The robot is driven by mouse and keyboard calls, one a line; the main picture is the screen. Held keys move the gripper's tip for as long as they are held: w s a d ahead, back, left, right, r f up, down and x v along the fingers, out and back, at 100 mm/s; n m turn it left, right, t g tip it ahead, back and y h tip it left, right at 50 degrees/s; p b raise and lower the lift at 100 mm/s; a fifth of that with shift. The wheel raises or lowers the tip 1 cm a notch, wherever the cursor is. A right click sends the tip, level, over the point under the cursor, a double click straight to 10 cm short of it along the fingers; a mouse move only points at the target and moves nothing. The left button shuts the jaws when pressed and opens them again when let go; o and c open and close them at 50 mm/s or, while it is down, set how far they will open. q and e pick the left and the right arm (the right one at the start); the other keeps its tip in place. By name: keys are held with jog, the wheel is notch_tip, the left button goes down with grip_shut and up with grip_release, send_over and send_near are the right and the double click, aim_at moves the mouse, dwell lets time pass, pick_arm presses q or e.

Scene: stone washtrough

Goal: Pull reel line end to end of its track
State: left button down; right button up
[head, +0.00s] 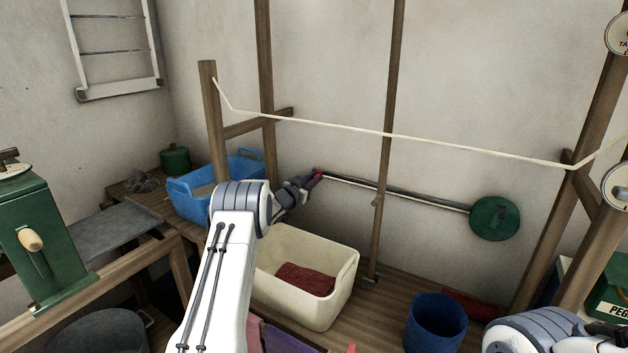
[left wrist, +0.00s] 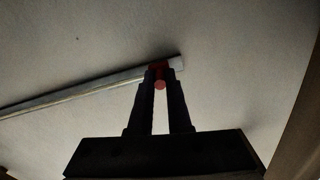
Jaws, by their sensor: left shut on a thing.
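The green reel (head: 495,218) is on the back wall at the right. A thin, straight track (head: 400,191) runs from it up and left along the wall, with a pale line beside it. My left gripper (head: 314,177) is at the track's left end, shut on the red line end (head: 318,174).
A slack rope (head: 340,127) crosses between wooden posts above the track. Below are a cream tub (head: 338,290) with red cloth, a blue crate (head: 186,203) and a blue bucket (head: 434,322). A green machine (head: 48,240) stands left.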

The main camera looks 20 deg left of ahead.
pick_arm(q)
jog(key=c, duration=0.8)
grip_release()
jog(key=shift+d, duration=0.1)
jog(key=shift+c, duration=0.2)
jog(key=shift+s, duration=0.1)
jog(key=s+a, duration=0.1)
jog(key=s, duration=0.9)
jog(key=shift+s+a, duration=0.1)
